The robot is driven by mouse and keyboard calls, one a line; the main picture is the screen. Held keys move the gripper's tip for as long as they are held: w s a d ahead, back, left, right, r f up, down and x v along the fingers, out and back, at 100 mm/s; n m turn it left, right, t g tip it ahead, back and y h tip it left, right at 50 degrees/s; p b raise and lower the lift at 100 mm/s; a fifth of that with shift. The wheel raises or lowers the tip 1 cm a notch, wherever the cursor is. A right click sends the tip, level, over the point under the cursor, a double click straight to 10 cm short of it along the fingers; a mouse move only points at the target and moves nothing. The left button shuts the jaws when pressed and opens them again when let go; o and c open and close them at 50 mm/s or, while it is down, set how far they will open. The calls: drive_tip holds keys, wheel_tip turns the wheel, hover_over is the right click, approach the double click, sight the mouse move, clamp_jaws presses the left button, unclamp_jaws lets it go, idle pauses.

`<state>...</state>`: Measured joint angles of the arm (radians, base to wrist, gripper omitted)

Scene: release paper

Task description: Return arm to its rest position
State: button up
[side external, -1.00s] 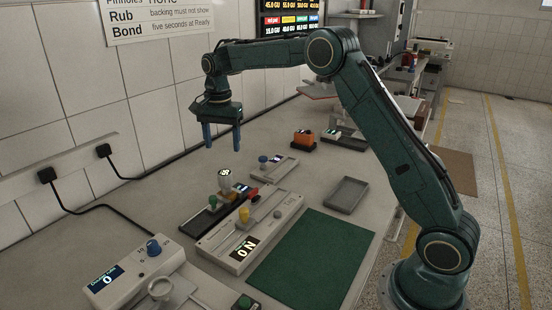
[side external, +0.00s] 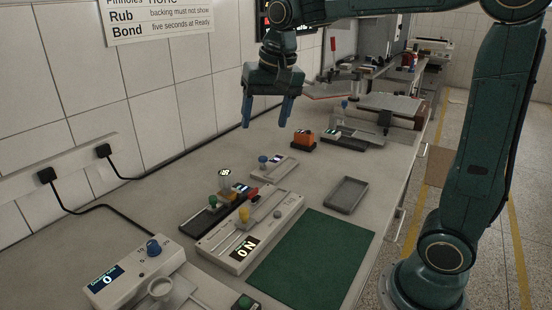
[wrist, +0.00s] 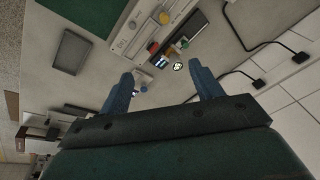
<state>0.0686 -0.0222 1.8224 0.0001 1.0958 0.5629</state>
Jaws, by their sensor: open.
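My gripper (side external: 267,112) hangs from my dark green arm, high above the back part of the bench, near the tiled wall. Its two blue fingers point down and stand apart with nothing between them.
The tiled wall is close on the left.

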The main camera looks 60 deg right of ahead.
drive_tip(key=s+a+f+n+t, duration=0.1)
drive_tip(key=s+f+n, duration=0.1)
drive_tip(key=s, duration=0.8)
drive_tip(key=s+a+f+n+t, duration=0.1)
drive_tip(key=s+n, duration=0.4)
drive_tip(key=s, duration=0.5)
drive_tip(key=shift+a+f+t, duration=0.3)
drive_tip(key=shift+f+t, duration=0.1)
drive_tip(key=shift+f, duration=0.4)
